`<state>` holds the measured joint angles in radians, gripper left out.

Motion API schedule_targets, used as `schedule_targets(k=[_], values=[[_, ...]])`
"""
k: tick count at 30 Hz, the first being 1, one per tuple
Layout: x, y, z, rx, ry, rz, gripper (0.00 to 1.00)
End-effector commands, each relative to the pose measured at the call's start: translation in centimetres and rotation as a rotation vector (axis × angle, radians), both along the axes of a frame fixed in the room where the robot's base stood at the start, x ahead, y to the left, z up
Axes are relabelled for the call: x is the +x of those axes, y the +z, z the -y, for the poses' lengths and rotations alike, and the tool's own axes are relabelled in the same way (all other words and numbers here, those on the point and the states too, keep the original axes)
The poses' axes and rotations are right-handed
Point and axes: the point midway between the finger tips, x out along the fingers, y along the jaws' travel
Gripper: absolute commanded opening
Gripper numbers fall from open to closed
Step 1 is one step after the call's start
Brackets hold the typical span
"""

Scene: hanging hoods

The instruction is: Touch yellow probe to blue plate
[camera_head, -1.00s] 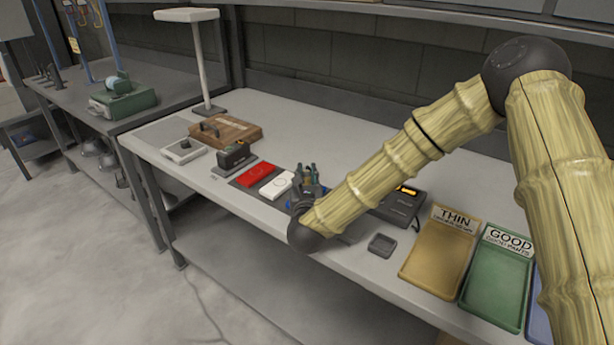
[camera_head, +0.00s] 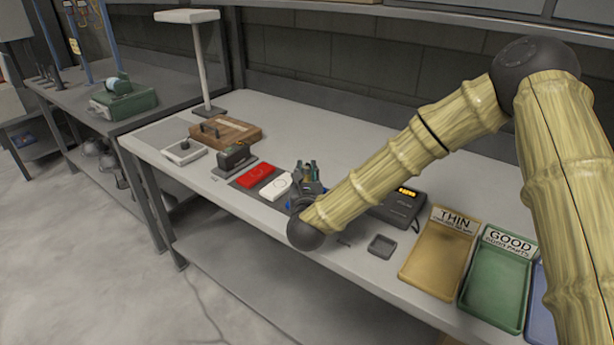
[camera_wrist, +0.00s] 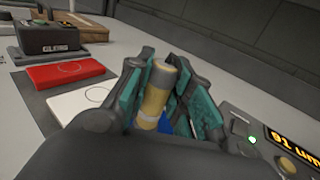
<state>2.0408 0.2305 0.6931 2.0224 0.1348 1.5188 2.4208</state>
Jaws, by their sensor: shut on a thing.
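My gripper (camera_wrist: 160,100) is shut on the yellow probe (camera_wrist: 154,101), which stands roughly upright between its teal-padded fingers in the wrist view. In the head view my gripper (camera_head: 309,185) is at the front of the bench, partly hidden by my arm. The blue plate (camera_wrist: 167,125) shows as a small patch just behind and below the probe, and a sliver of it shows in the head view (camera_head: 292,205). Most of the plate is hidden by my gripper. I cannot tell whether the probe's tip touches it.
A white plate (camera_head: 276,186) and a red plate (camera_head: 256,175) lie left of my gripper on a dark mat. A gauge with a lit display (camera_head: 399,207) stands to the right. A small dark tray (camera_head: 382,246), the THIN tray (camera_head: 432,270) and the GOOD tray (camera_head: 494,290) lie farther right.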

Motion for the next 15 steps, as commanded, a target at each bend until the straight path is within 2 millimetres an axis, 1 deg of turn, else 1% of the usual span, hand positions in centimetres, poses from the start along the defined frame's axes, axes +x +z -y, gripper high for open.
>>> schedule_targets(k=[1,15], values=[[0.0,0.4,0.0,0.000,0.000,0.001,0.00],[0.0,3.3,0.0,0.000,0.000,0.000,0.00]])
